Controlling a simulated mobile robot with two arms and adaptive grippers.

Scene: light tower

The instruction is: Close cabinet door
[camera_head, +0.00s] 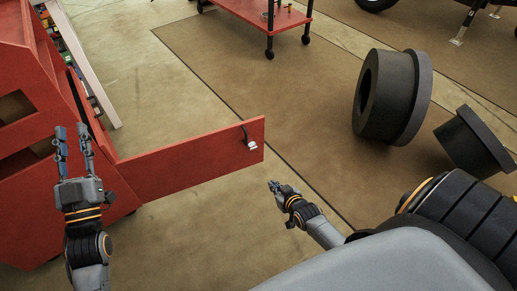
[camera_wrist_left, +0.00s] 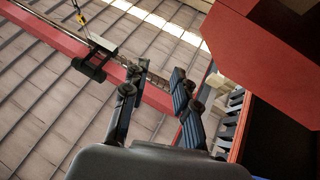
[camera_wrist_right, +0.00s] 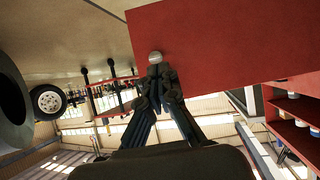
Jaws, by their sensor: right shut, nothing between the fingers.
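The red cabinet (camera_head: 35,185) stands at the left in the head view. Its red door (camera_head: 190,162) stands open, sticking out to the right, with a small dark and white handle (camera_head: 249,141) near its free end. The door also fills the top of the right wrist view (camera_wrist_right: 215,45). My right gripper (camera_head: 273,186) is shut and empty, just below and right of the door's free end. In the right wrist view its fingertips (camera_wrist_right: 155,75) overlap the door's lower corner; contact is unclear. My left gripper (camera_head: 73,135) is open and empty, pointing up in front of the cabinet.
Two dark wheel-like rings, one large (camera_head: 388,97) and one smaller (camera_head: 470,143), lie on the floor at right. A red wheeled cart (camera_head: 265,15) stands at the back. The floor (camera_head: 185,85) between the cabinet and the cart is clear.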

